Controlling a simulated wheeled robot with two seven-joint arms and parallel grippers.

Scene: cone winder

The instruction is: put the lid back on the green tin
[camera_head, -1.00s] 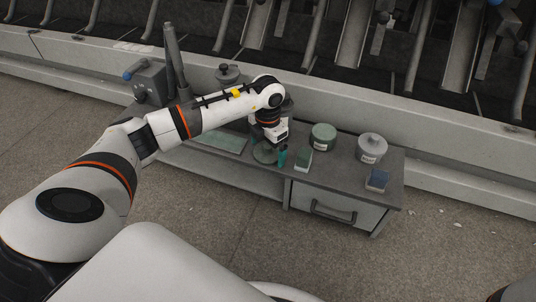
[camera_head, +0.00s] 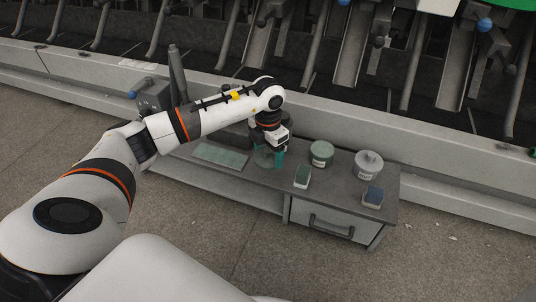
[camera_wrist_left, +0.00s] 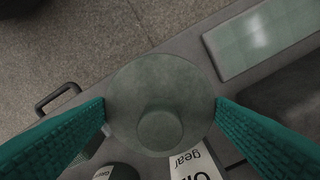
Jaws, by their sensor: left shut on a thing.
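The green tin (camera_head: 322,155) stands upright on the grey bench, with a white label and no knob showing on top. My left gripper (camera_head: 267,159) is left of the tin, pointing down. Its teal fingers are shut on the lid (camera_head: 263,157), a flat round green disc. In the left wrist view the lid (camera_wrist_left: 160,85), with its round knob, lies between the two fingers (camera_wrist_left: 160,112), one at each side of its rim. The gap between lid and bench is hard to judge. My right gripper is out of view.
A small green box (camera_head: 302,178) and a blue-topped box (camera_head: 373,196) are in front. A flat green panel (camera_head: 220,154) lies left. A grey control box (camera_head: 150,96) stands behind my arm.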

